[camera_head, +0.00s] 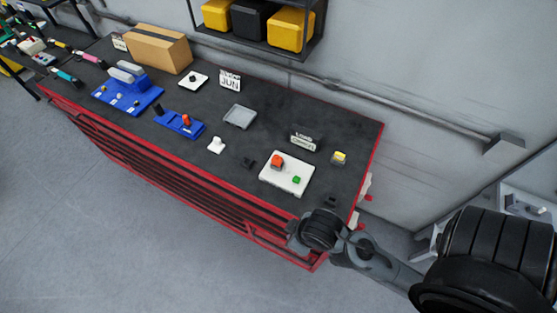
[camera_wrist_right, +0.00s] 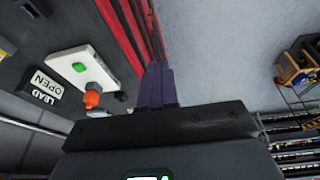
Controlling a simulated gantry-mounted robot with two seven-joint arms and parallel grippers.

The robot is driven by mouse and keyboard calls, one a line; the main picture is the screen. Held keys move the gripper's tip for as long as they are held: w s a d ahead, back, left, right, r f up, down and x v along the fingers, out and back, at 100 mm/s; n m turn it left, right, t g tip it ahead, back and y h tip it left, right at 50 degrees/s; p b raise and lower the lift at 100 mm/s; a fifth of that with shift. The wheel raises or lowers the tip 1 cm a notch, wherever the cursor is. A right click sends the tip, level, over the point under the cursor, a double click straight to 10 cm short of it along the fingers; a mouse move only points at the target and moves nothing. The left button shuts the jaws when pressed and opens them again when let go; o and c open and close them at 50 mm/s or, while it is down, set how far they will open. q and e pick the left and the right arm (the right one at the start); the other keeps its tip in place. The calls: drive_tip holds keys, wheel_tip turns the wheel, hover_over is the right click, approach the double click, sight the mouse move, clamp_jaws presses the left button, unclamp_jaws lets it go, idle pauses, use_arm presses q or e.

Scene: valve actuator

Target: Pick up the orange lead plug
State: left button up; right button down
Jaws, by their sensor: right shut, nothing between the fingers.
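An orange plug-like piece (camera_head: 277,161) sits on a white plate (camera_head: 292,181) near the right end of the workbench, beside a green piece (camera_head: 297,180). In the right wrist view the orange piece (camera_wrist_right: 91,98) shows at the edge of the white plate (camera_wrist_right: 96,72), near a sign reading LEAD OPEN (camera_wrist_right: 46,86). A second orange piece (camera_head: 186,119) stands on a small blue base farther left. My right gripper (camera_head: 330,203) is at the bench's front right corner, apart from the plate. Its fingers (camera_wrist_right: 157,84) are shut and empty. My left gripper is not in view.
The dark workbench (camera_head: 260,203) has a red front edge. A grey tray (camera_head: 240,116), a white piece (camera_head: 216,145), a small black piece (camera_head: 247,162) and a yellow-topped block (camera_head: 340,157) stand around the plate. A cardboard box (camera_head: 158,49) is farther left. A wall lies behind.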

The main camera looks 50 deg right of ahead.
idle(0.3)
drive_tip(key=c, duration=1.7)
unclamp_jaws()
drive_tip(key=shift+a, duration=0.1)
drive_tip(key=o, duration=1.1)
drive_tip(key=shift+w, duration=0.1)
